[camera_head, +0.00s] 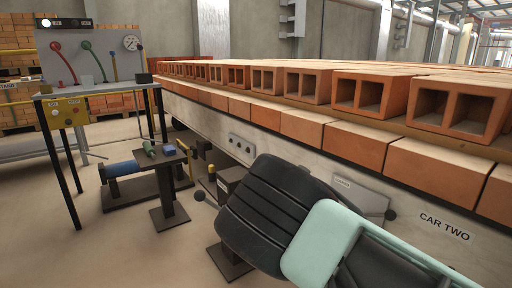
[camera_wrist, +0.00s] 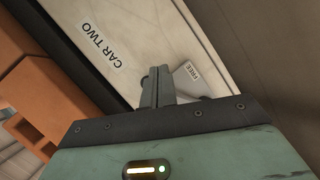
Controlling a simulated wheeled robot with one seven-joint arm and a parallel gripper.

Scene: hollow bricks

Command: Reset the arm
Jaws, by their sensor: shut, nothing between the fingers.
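My arm (camera_head: 310,225), with a black ribbed part and mint green links, crosses the lower right of the head view in front of the pale side of the car (camera_head: 300,148). In the wrist view my gripper (camera_wrist: 157,76) points at the car's side, its two grey fingers shut together with nothing between them. The fingertips are not distinguishable in the head view. A grey plate (camera_wrist: 187,78) labelled FREE lies just beyond and right of the fingers in the wrist view. Whether the fingers touch it is hard to tell.
Orange hollow bricks (camera_head: 305,84) stand in rows on the car, labelled CAR TWO (camera_head: 444,227). A lever plate (camera_head: 360,200) is on its side, close to my arm. A control stand (camera_head: 68,112) and low dark tables (camera_head: 165,165) are at the left. Floor is clear at front left.

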